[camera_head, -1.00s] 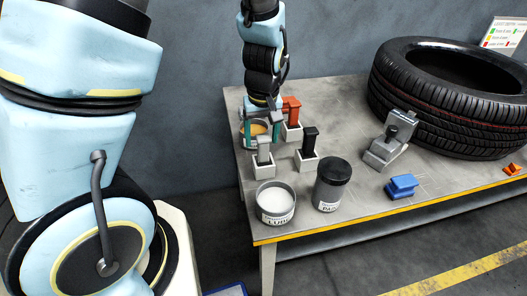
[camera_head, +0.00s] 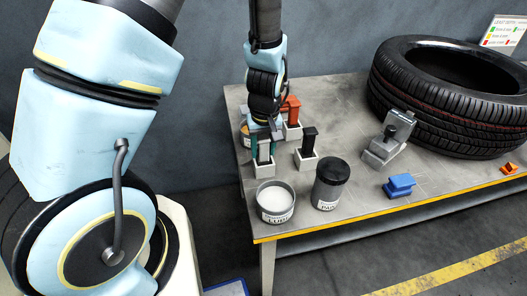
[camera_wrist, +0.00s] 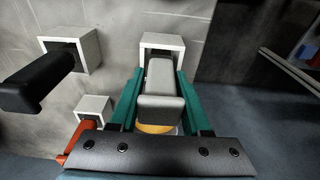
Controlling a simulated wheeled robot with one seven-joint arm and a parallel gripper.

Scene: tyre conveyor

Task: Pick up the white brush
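The white brush, pale grey-white in the pictures, stands in a small white square holder (camera_head: 265,170) near the table's left edge. In the wrist view the brush (camera_wrist: 160,82) lies between my gripper's two teal fingers (camera_wrist: 160,72), with its holder (camera_wrist: 162,42) just beyond. The fingers are apart on either side of the brush, and narrow gaps seem to show beside it. In the head view my gripper (camera_head: 263,153) is right over this holder and mostly hides the brush.
A black brush (camera_head: 308,143) and a red brush (camera_head: 291,109) stand in holders close by. A tin with white contents (camera_head: 275,203) and a dark-lidded jar (camera_head: 330,184) stand in front. A tyre (camera_head: 455,95), a blue block (camera_head: 399,186) and a grey tool (camera_head: 389,138) are to the right.

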